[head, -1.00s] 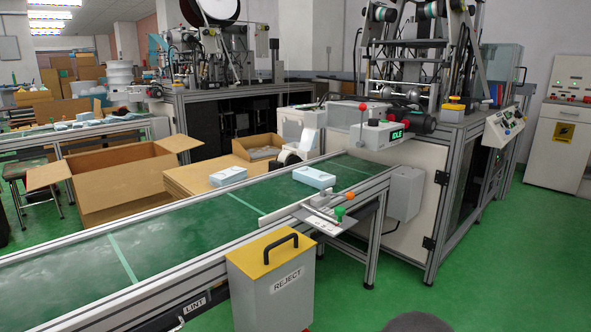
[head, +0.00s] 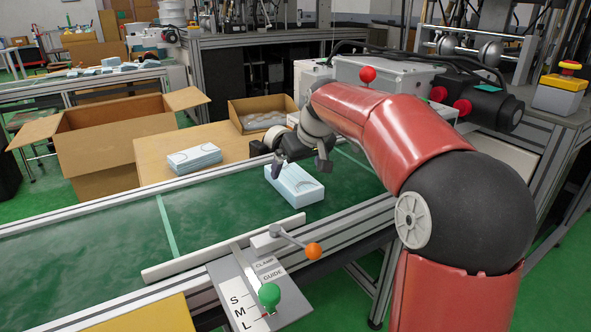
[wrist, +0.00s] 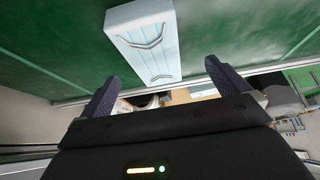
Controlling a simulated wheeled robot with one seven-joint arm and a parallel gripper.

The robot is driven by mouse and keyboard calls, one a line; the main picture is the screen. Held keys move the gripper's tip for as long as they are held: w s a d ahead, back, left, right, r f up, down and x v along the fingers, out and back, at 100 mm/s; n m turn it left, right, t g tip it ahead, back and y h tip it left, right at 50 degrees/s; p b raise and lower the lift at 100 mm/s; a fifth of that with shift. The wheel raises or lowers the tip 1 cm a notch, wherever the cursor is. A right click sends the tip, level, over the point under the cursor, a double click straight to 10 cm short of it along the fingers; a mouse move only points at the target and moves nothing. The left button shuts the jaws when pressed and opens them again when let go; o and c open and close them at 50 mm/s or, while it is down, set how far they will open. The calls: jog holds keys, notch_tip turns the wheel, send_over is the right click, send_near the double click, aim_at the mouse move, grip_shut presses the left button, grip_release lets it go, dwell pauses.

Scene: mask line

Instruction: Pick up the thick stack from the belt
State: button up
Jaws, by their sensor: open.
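The thick stack (head: 297,185) is a tall pale-blue block of masks lying on the green belt (head: 110,237). My gripper (head: 299,168) is open just above its far end, fingers pointing down. In the wrist view the stack (wrist: 147,42) shows ahead of and between the open fingertips of my gripper (wrist: 162,72), nearer the left finger. Nothing is held, and I cannot tell whether a finger touches the stack. A thinner mask stack (head: 195,158) lies on a tan surface beyond the belt's far rail.
A guide bar (head: 225,247) with an orange-knobbed clamp (head: 313,251) and green knob (head: 269,294) lines the near belt edge. An open carton (head: 115,145) and a small box of items (head: 262,115) stand beyond the belt. A grey-white machine housing (head: 385,75) stands behind my arm.

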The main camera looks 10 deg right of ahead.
aim_at(293, 176)
jog(key=w+f, duration=0.2)
jog(key=shift+w+d, duration=0.2)
jog(key=shift+w, duration=0.2)
jog(key=x, duration=0.5)
jog(key=shift+w+a+f+b, duration=0.1)
jog(key=shift+w+f+b, duration=0.05)
jog(key=shift+f+b, duration=0.15)
jog(key=shift+r, duration=0.1)
jog(key=c, duration=1)
jog(key=shift+r, duration=0.1)
jog(key=shift+c, duration=0.2)
